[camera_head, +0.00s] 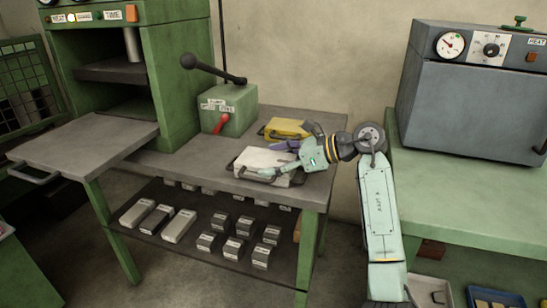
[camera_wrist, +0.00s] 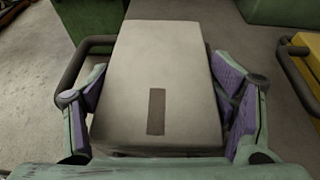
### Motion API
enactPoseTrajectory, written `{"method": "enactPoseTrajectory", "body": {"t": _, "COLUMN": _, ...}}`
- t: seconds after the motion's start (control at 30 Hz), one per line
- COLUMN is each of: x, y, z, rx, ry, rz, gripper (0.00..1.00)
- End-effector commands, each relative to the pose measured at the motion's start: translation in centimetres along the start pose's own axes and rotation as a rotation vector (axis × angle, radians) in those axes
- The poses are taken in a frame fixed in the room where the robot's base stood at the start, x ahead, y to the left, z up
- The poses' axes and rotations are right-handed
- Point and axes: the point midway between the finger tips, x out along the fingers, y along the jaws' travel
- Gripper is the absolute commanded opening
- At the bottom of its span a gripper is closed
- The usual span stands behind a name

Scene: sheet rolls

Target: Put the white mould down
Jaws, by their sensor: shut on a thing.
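The white mould (camera_head: 256,158) is a pale rectangular block with dark bar handles, at the front of the green bench's grey top (camera_head: 205,166). In the wrist view the white mould (camera_wrist: 165,60) fills the middle, with a brown strip on its face. My gripper (camera_wrist: 162,103) has its purple-padded fingers on either side of the block, shut on it. In the head view my gripper (camera_head: 287,156) reaches in from the right. Whether the mould's underside touches the bench top is hard to tell.
A yellow mould (camera_head: 287,128) lies just behind; its edge also shows at right in the wrist view. A green pump box (camera_head: 229,108) with a black lever stands behind left. A green press (camera_head: 180,75) is further left. Several metal blocks (camera_head: 178,226) lie on the shelf below.

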Motion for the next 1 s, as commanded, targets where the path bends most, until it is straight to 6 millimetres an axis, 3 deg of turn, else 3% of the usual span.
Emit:
{"method": "enactPoseTrajectory", "body": {"t": 0.17, "x": 0.0, "y": 0.0, "z": 0.0, "rx": -0.004, "ry": -0.006, "rz": -0.002, "gripper": 0.15}}
{"method": "enactPoseTrajectory", "body": {"t": 0.2, "x": 0.1, "y": 0.0, "z": -0.2, "rx": 0.001, "ry": 0.0, "rz": 0.0, "gripper": 0.79}}
{"method": "enactPoseTrajectory", "body": {"t": 0.5, "x": 0.1, "y": 0.0, "z": -0.2, "rx": 0.001, "ry": 0.0, "rz": 0.0, "gripper": 0.98}}
{"method": "enactPoseTrajectory", "body": {"t": 0.87, "x": 0.0, "y": 0.0, "z": 0.1, "rx": 0.001, "ry": 0.0, "rz": 0.001, "gripper": 0.98}}
{"method": "enactPoseTrajectory", "body": {"t": 1.0, "x": -1.4, "y": -0.1, "z": -0.1, "rx": 0.001, "ry": 0.001, "rz": -0.002, "gripper": 0.98}}
